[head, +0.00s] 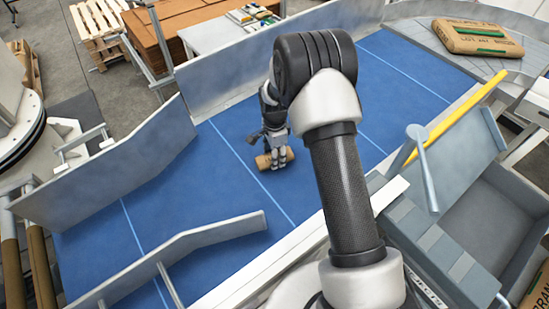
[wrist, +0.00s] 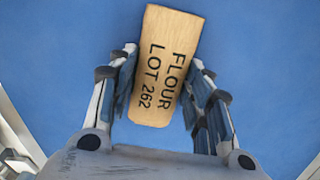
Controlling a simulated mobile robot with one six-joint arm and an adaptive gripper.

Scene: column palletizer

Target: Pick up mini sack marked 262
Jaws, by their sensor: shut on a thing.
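The mini sack (wrist: 162,68) is tan and reads "FLOUR LOT 262" in the wrist view. It lies slightly tilted between the two fingers of my gripper (wrist: 163,88). The fingers are shut on its two long sides. In the head view the sack (head: 264,162) shows as a small tan bundle low over the blue belt (head: 215,195), with my gripper (head: 276,158) around it from above. I cannot tell whether the sack touches the belt.
Grey guide walls (head: 110,160) edge the belt, and a short angled guide (head: 190,243) juts in at the front. A large sack (head: 477,37) lies on the rollers at the far right. A yellow bar (head: 455,115) runs along the right side. The belt around the sack is clear.

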